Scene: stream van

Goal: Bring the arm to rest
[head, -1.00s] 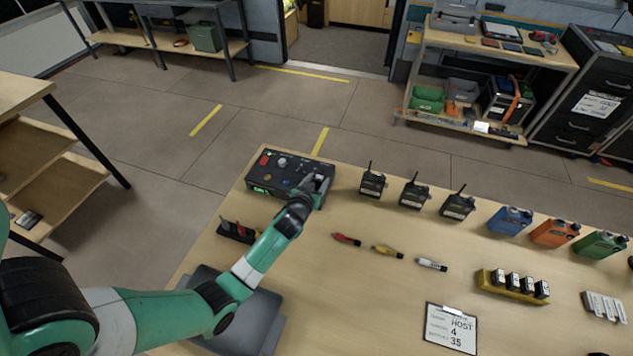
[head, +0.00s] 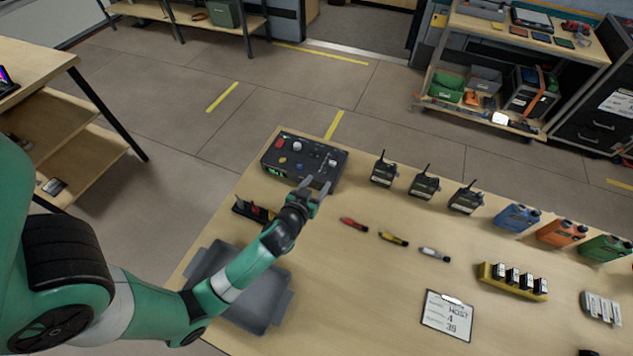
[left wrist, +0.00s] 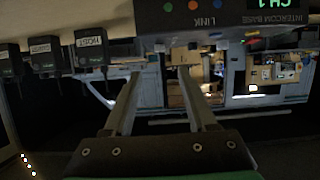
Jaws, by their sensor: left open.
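My left gripper (head: 314,188) is open and empty. It is just in front of the near edge of the black intercom base (head: 304,160), at the base's right half, with no visible contact. My left arm reaches in from the lower left over the grey tray (head: 262,312). In the left wrist view the two fingers (left wrist: 160,78) are spread, with the intercom base (left wrist: 215,18) upside down above them and its green display lit. My right gripper is in neither view.
Several radios (head: 424,184) stand right of the base. Red, yellow and white markers (head: 394,239) lie in front of them. A dark holder (head: 252,211) with a red item is beside the arm. A clipboard (head: 447,314) and a yellow battery rack (head: 512,281) are farther right.

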